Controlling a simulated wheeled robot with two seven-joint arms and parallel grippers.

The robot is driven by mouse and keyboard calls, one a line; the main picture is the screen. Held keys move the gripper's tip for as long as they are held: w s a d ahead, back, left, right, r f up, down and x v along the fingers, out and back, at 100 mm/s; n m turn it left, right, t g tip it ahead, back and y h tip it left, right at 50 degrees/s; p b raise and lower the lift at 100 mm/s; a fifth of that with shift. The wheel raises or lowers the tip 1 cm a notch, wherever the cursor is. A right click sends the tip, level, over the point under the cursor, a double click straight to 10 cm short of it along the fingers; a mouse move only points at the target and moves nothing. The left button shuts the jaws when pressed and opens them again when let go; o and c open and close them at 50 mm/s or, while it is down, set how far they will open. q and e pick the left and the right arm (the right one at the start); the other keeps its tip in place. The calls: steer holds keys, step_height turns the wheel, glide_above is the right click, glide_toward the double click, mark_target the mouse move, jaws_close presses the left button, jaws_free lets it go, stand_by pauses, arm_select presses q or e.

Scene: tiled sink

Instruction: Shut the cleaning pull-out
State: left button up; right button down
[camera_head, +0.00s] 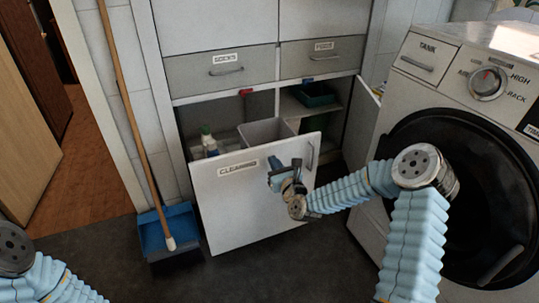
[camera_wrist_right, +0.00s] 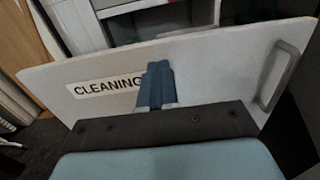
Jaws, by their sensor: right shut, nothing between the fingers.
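The cleaning pull-out (camera_head: 227,207) has a white front with a "CLEANING" label and a vertical metal handle (camera_head: 310,156) at its right side. It stands out from the cabinet, with bottles (camera_head: 208,143) and a grey bin (camera_head: 266,132) showing inside. My right gripper (camera_head: 274,170) is shut and empty, in front of the white panel near its upper middle. In the right wrist view the shut fingers (camera_wrist_right: 157,86) overlap the panel (camera_wrist_right: 210,72) just right of the label; I cannot tell whether they touch it. My left arm shows at the lower left, but its gripper is out of view.
A blue dustpan (camera_head: 169,230) and a wooden-handled broom (camera_head: 127,90) stand left of the pull-out. A washing machine (camera_head: 405,75) stands at the right. An open cabinet door (camera_head: 361,124) is between it and the pull-out. The drawers (camera_head: 222,72) above are shut. Dark floor in front is clear.

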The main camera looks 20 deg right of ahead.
mark_target(266, 151)
steer(key=shift+w+a+p, duration=0.1)
steer(key=shift+w+p, duration=0.2)
steer(key=shift+w, duration=1.7)
arm_select(q)
steer(key=shift+r, duration=0.4)
steer(key=shift+f, duration=0.1)
arm_select(e)
steer(key=shift+w, duration=0.1)
